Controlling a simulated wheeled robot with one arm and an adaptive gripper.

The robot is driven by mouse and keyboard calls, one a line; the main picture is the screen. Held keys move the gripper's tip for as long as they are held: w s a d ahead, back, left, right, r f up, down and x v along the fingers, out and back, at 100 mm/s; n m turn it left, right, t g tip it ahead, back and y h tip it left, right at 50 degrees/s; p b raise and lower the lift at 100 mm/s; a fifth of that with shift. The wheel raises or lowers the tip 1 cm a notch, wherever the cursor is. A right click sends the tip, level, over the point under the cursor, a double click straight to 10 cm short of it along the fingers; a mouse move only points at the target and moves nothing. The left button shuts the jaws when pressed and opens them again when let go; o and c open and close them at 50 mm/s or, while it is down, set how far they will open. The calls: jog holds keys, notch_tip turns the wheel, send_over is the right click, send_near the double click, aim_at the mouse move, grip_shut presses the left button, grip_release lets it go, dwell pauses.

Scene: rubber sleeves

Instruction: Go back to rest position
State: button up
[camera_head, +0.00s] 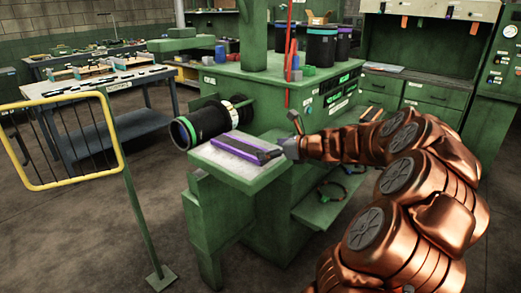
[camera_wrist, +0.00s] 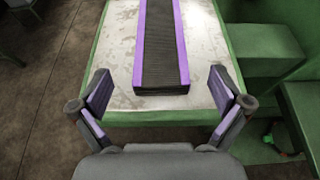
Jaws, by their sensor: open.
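My gripper (camera_wrist: 160,98) is open and empty in the wrist view, with its two purple-padded fingers spread wide. Between and beyond the fingertips, a dark flat sleeve with purple edges (camera_wrist: 161,50) lies on a worn, pale-topped green table (camera_wrist: 113,45). The sleeve's near end is close to the table's near edge, and the fingers do not appear to touch it. In the head view, the sleeve (camera_head: 240,147) lies on the same small table, and my gripper (camera_head: 284,150) is at the table's right edge. My copper-coloured arm reaches in from the right, and the fingers are hard to make out there.
A black cylinder with a green ring (camera_head: 203,124) sticks out from the green machine just behind the table. A yellow-framed wire panel (camera_head: 70,138) stands on a green post at left. A lower green shelf (camera_head: 325,210) is below my arm. Open floor lies at front left.

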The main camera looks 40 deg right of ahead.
jog(key=shift+v, duration=2.15)
jog(key=a+n+g+y+p, duration=0.3)
jog(key=a+n, duration=0.6)
jog(key=a, duration=0.8)
jog(key=s+a+f+n+g+y, duration=0.1)
jog(key=s+a+n+g, duration=0.25)
jog(key=a, duration=0.35)
jog(key=s+a+n+g, duration=0.2)
jog(key=s+a+n, duration=0.15)
jog(key=a, duration=0.35)
jog(key=s+a+f+n+g+h+p, duration=0.1)
jog(key=s+a+n+g, duration=0.15)
jog(key=s+n, duration=0.35)
jog(key=s+a+f+n+g+h+p, duration=0.1)
jog(key=s+a+f+n+g+h, duration=0.2)
jog(key=s, duration=0.4)
jog(key=s+d+n+g+h+p, duration=0.1)
jog(key=s+d+n+h, duration=0.2)
jog(key=s+n, duration=0.5)
jog(key=s, duration=0.3)
jog(key=shift+s+d+r+p, duration=0.2)
jog(key=shift+s+d+p, duration=0.05)
jog(key=shift+p, duration=0.15)
